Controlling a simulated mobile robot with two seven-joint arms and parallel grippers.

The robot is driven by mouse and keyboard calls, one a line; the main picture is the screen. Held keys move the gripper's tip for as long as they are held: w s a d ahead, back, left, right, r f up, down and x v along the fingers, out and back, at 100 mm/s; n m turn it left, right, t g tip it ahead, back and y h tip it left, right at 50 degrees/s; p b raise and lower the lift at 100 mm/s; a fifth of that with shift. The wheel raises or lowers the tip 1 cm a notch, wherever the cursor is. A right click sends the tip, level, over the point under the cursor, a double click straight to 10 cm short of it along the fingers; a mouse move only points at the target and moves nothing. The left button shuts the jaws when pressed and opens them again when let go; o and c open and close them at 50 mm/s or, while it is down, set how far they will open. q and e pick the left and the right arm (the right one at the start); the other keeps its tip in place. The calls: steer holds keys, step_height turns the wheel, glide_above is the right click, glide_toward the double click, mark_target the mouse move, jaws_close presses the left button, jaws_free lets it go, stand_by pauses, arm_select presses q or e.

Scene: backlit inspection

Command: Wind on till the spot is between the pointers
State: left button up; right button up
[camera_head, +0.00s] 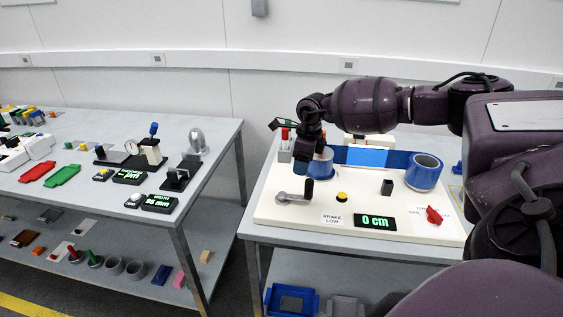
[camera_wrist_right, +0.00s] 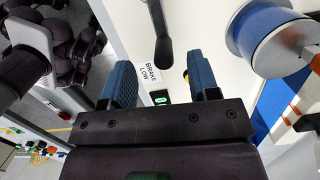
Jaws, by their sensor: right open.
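The winding device is a cream panel (camera_head: 262,213) on the right table. It carries a grey crank with a dark upright handle (camera_head: 308,189); the crank also shows in the right wrist view (camera_wrist_right: 164,42). Two blue rolls stand behind, a left one (camera_head: 321,166) partly covered by my gripper and a right one (camera_head: 424,172). A bright blue lit window (camera_head: 367,157) lies between them. I cannot make out a spot or pointers. My right gripper (camera_head: 308,147) is above the left roll, behind the crank; its fingers (camera_wrist_right: 163,82) are apart with nothing held. My left gripper is out of view.
The panel also has a yellow button (camera_head: 342,197), a black block (camera_head: 387,187), a display reading 0 cm (camera_head: 375,221), a red knob (camera_head: 434,215) and a BRAKE LOW label (camera_head: 333,219). A second table (camera_head: 225,140) with gauges and parts stands left, across a gap.

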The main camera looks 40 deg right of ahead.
mark_target(310, 180)
steer(key=shift+s+d+n+g+h, duration=0.3)
steer(key=shift+s+d+g+h, duration=0.2)
steer(key=shift+s+d, duration=0.3)
steer(key=shift+s, duration=0.3)
step_height(310, 180, down, 9)
steer(key=b, duration=0.5)
steer(key=shift+a, duration=0.1)
steer(key=shift+w, duration=0.1)
steer(key=shift+c, duration=0.4)
steer(key=shift+w+r, duration=0.1)
steer(key=shift+r, duration=0.05)
steer(key=shift+c, duration=1.3)
steer(key=shift+r, duration=0.15)
steer(key=c, duration=0.5)
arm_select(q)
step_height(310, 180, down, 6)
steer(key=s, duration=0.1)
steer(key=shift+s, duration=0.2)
arm_select(e)
steer(key=shift+o, duration=0.2)
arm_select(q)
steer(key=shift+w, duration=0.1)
